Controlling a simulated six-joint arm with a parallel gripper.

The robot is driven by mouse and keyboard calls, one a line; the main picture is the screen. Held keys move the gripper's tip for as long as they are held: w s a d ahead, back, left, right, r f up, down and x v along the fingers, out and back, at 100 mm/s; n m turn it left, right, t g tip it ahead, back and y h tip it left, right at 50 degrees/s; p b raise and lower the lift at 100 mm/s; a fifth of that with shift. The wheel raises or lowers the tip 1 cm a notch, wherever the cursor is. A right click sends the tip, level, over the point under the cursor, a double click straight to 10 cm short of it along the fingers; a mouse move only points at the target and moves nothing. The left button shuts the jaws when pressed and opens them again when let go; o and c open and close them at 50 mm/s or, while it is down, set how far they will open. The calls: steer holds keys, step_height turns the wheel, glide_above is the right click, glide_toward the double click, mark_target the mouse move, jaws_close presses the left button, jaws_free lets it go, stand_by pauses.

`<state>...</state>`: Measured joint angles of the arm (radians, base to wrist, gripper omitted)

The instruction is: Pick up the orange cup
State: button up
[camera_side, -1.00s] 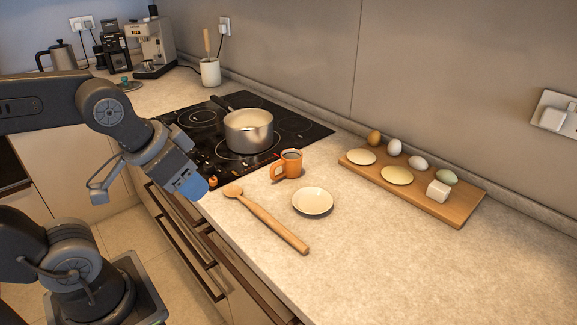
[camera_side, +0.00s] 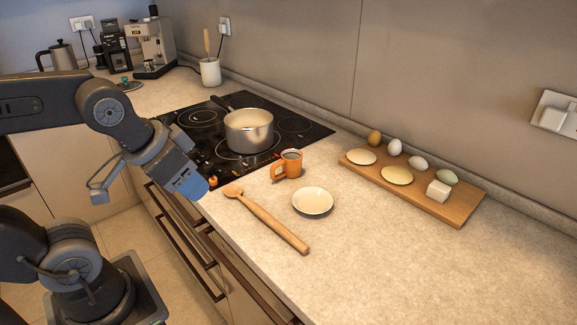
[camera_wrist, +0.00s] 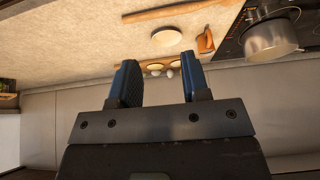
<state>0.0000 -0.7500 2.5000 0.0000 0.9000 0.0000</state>
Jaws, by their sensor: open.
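A wooden spoon (camera_side: 270,220) and a white saucer (camera_side: 313,201) lie near the cup. A pot (camera_side: 248,132) stands on the black cooktop (camera_side: 190,120). A wooden board (camera_side: 455,208) with eggs and other items lies at the back right. The front right counter is clear.

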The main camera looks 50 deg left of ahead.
steer(key=shift+o, duration=0.4)
steer(key=o, duration=0.9)
steer(key=shift+c, duration=0.2)
steer(key=w+d+f+n+g+h, duration=0.2)
steer(key=w+n+h, duration=0.35)
steer(key=n, duration=0.25)
steer(key=n+t, duration=0.9)
steer(key=n, duration=1.5)
glide_toward(284, 155)
steer(key=x, duration=0.3)
steer(key=d+x, duration=0.1)
steer(key=x, duration=0.2)
steer(key=d+r+x, duration=0.1)
steer(key=x, duration=0.2)
steer(key=shift+s, duration=0.2)
